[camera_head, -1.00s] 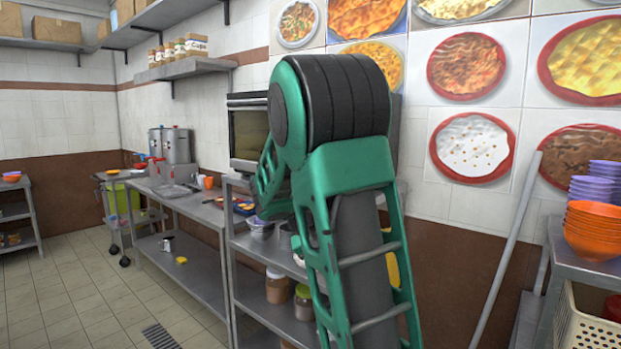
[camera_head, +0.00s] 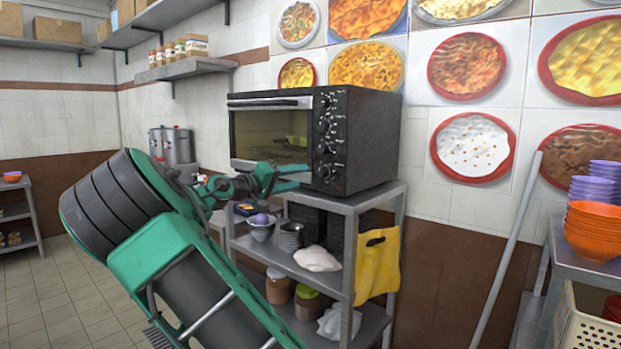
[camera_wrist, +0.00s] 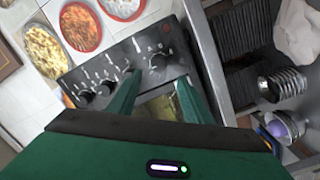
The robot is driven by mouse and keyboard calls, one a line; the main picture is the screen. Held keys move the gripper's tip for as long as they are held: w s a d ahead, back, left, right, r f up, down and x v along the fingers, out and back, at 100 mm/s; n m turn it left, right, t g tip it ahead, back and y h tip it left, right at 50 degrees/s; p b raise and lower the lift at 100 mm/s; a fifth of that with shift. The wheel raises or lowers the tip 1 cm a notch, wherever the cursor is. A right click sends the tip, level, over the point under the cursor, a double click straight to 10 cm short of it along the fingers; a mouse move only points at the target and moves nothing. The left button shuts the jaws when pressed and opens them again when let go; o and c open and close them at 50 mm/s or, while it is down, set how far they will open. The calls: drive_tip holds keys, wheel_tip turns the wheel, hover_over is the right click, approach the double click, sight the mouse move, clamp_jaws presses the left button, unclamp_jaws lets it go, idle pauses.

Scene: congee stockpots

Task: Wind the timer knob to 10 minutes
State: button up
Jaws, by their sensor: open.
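A black oven (camera_head: 270,130) with a glass door stands on top of a metal rack. Its front panel carries a column of dark knobs, seen in the head view (camera_head: 326,125) and in the wrist view (camera_wrist: 107,88). The labels are too small to read, so I cannot tell which knob is the timer. My gripper (camera_head: 297,177) is in front of the lower part of this panel. In the wrist view my gripper (camera_wrist: 158,80) is open, and the lowest knob (camera_wrist: 158,61) shows just ahead, between its fingertips. I cannot tell whether the fingers touch it.
The metal rack (camera_head: 345,203) below the oven holds bowls, dark trays and jars. Orange bowls (camera_head: 592,230) stand on a shelf at far right. A grey pole (camera_head: 505,260) leans on the wall. Floor at left is open.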

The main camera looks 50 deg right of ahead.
sight(319, 173)
drive_tip(key=d, duration=0.8)
drive_tip(key=shift+s+d, duration=0.1)
drive_tip(key=shift+c, duration=0.6)
drive_tip(key=c, duration=0.9)
